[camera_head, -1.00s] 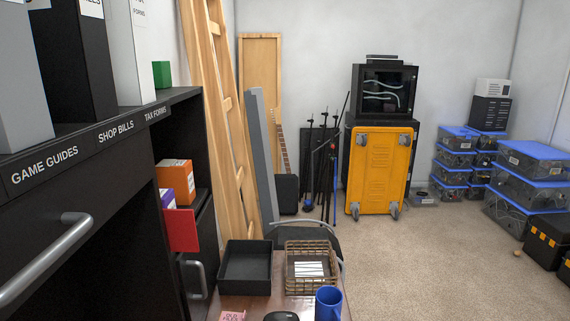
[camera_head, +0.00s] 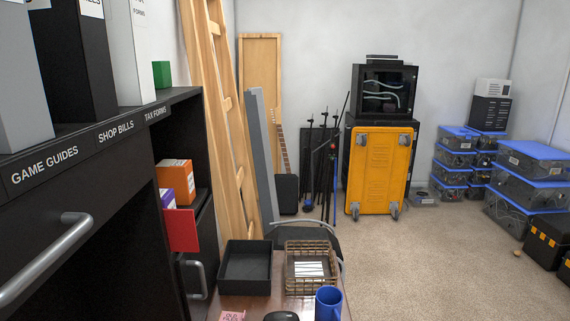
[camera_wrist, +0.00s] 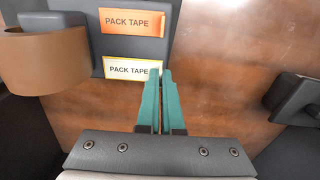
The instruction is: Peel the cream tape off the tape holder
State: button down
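In the wrist view, the cream tape (camera_wrist: 128,69) is a flat strip with a yellow border, printed PACK TAPE. It lies on the dark grey tape holder (camera_wrist: 133,47), below a matching orange strip (camera_wrist: 132,21). My gripper (camera_wrist: 161,72) has two slim green fingers, close together with only a narrow gap. The fingertips are at the right end of the cream tape, and the left one covers part of it. I cannot tell whether the tape's edge is between them. The holder and my gripper do not show in the head view.
A brown tape roll (camera_wrist: 42,60) sits at the holder's left. A dark object (camera_wrist: 298,98) lies to the right on the wooden surface (camera_wrist: 218,60), with bare wood between. The head view shows a black tray (camera_head: 245,268), wicker basket (camera_head: 310,284) and blue mug (camera_head: 328,303).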

jog(key=shift+s+r, duration=0.2)
jog(key=shift+r, duration=0.45)
jog(key=shift+s+r, duration=0.15)
jog(key=shift+r, duration=0.45)
dwell(0.3)
jog(key=shift+r, duration=2.5)
